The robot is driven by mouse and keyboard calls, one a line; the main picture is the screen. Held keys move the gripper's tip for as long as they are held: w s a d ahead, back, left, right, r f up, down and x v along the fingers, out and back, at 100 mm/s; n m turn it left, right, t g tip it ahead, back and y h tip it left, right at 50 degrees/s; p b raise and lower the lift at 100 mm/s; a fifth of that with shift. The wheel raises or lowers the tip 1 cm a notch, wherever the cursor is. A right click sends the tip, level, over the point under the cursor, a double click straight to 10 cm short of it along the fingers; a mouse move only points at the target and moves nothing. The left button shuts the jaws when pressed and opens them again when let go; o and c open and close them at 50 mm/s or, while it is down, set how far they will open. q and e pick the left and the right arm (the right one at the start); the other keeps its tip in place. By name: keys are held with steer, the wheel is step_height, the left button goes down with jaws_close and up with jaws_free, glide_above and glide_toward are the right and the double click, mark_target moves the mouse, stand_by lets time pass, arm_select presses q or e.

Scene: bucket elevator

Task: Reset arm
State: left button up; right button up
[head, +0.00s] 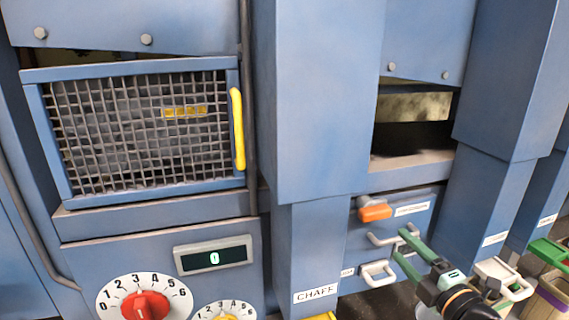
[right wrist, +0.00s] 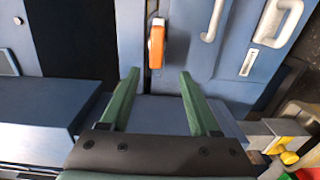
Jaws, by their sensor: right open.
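My right gripper (head: 404,244) comes in from the lower right of the head view. Its two green fingers are apart and nothing is between them. In the right wrist view my right gripper (right wrist: 160,77) is also open and empty. In the head view its fingertips overlap the area of the grey handles on the blue panel. In the right wrist view the orange latch (right wrist: 156,48) shows beyond the fingertips, apart from them. The orange latch (head: 375,212) is shut-looking, but I cannot tell its state. My left gripper does not show.
A mesh door (head: 140,135) with a yellow handle (head: 238,130) is at left. Below are a display (head: 213,256) reading 0 and a red dial (head: 146,306). A blue chute (head: 318,110) stands mid-picture. An opening (head: 410,125) is at right, above a grey handle (head: 380,274).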

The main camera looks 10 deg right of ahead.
steer(key=s+a+f+m+g+p, duration=0.1)
steer(key=s+a+f+m, duration=0.15)
steer(key=f, duration=0.45)
steer(key=s+a+f+m+g+h, duration=0.1)
steer(key=s+f+m+g, duration=0.1)
steer(key=s+f+m, duration=0.3)
steer(key=s+a+f+m+g+p, duration=0.1)
steer(key=f+m, duration=0.1)
steer(key=f, duration=0.6)
steer(key=s+a+f+m+g+y+p, duration=0.1)
steer(key=s+a+f+m+g, duration=0.3)
steer(key=s+a+f+m, duration=0.4)
steer(key=s+a+f, duration=0.2)
steer(key=s+f, duration=0.1)
steer(key=s, duration=0.2)
steer(key=shift+s, duration=0.15)
